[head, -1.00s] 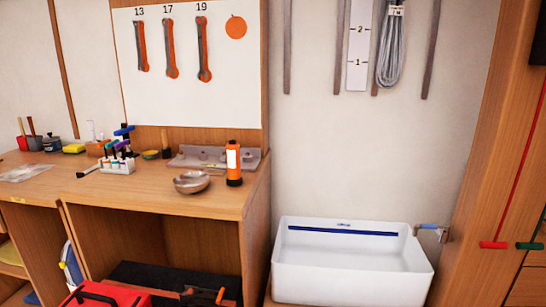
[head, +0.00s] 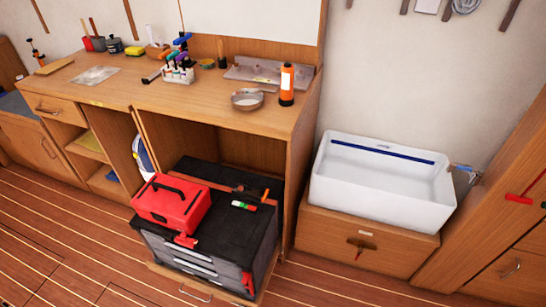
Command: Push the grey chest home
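Red catches show on the chest's front. Neither of my grippers is in the head view.
The bench top (head: 130,88) holds a metal bowl (head: 247,99), an orange bottle (head: 287,85) and a rack of tools (head: 178,70). A white sink (head: 380,185) on a wooden cabinet (head: 340,233) stands to the right. The planked floor (head: 60,235) at the front left is clear.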

